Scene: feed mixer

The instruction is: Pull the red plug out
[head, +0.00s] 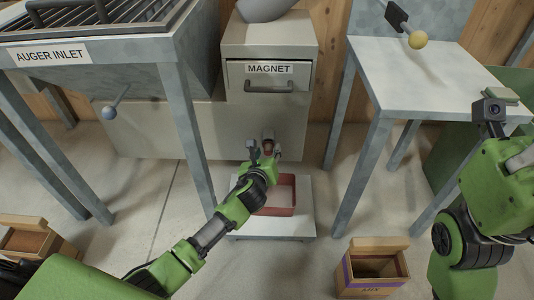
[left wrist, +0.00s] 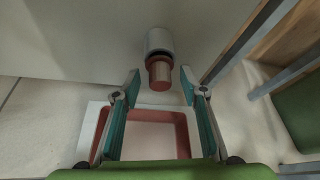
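The red plug (left wrist: 159,76) sticks out of a short pale pipe (left wrist: 159,41) on the front of the grey cabinet; its end faces my left gripper in the left wrist view. In the head view the plug (head: 268,145) shows small, low on the cabinet. My left gripper (head: 264,150) is open in front of it. In the left wrist view its two teal fingers stand on either side of the plug, with a gap at each side. My right arm is at the right of the head view; its fingers are not clear.
A red tray (head: 286,211) on a pale platform (head: 275,236) lies on the floor below the plug. The MAGNET drawer (head: 268,86) is above. Hopper legs stand at left, a metal table (head: 425,80) at right. A wooden box (head: 370,281) stands on the floor at front right.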

